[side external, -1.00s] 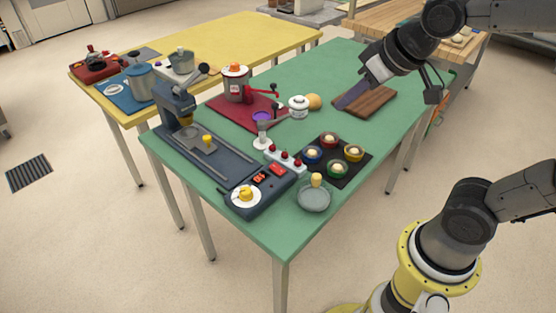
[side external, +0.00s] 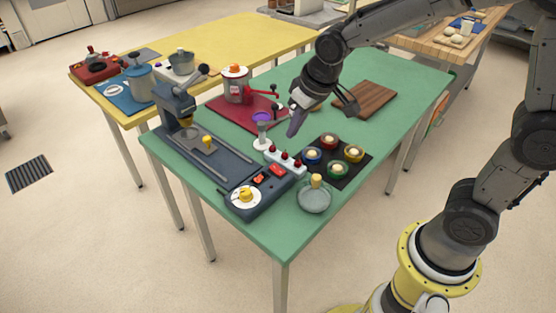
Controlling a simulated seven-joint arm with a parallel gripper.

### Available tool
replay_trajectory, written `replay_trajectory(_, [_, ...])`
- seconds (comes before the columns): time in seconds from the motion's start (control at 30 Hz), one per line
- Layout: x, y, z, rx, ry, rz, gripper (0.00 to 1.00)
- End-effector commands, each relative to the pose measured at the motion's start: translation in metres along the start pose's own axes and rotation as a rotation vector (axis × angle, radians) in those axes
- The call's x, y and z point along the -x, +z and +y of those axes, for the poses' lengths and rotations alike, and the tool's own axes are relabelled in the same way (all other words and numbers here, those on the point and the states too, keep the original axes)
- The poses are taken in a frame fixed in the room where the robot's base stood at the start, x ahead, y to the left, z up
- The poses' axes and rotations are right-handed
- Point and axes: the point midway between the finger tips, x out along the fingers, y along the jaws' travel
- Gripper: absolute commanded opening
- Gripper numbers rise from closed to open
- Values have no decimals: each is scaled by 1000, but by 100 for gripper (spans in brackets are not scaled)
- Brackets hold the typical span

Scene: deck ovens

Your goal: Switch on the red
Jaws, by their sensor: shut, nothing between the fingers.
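A dark blue machine (side external: 225,170) lies along the front left of the green table. On its front end sit red rocker switches (side external: 277,169), more red parts (side external: 260,179) and a white dial with a yellow knob (side external: 245,196). Beside it is a white strip (side external: 285,158) with several red knobs. A red-rimmed cup (side external: 329,140) stands on a black mat with blue, yellow and green ones. My gripper (side external: 295,124) is shut and empty, pointing down above and behind the white strip, apart from it. It hides part of the table behind it. Whether any switch is on is too small to tell.
A grey lidded bowl (side external: 314,198) stands at the near edge. A white funnel-like stand (side external: 262,136) is close left of my gripper. A red mat (side external: 235,116) holds a grey-and-red machine (side external: 236,85). A wooden board (side external: 364,98) lies at back right.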

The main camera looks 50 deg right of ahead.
Motion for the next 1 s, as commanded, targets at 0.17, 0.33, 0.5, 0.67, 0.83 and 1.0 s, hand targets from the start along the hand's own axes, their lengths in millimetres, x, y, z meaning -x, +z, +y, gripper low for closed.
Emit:
replay_trajectory(0.17, [-13, 1, 0, -1, 1, -5, 0])
replay_trajectory(0.33, [-43, 2, 0, -2, 1, -8, 0])
replay_trajectory(0.5, [-77, 2, 1, 0, 1, -7, 0])
replay_trajectory(0.67, [-106, 1, 0, -2, 1, -5, 0])
replay_trajectory(0.83, [-128, 1, 0, -1, 1, -3, 0])
replay_trajectory(1.0, [-138, 0, 0, -1, 0, -1, 0])
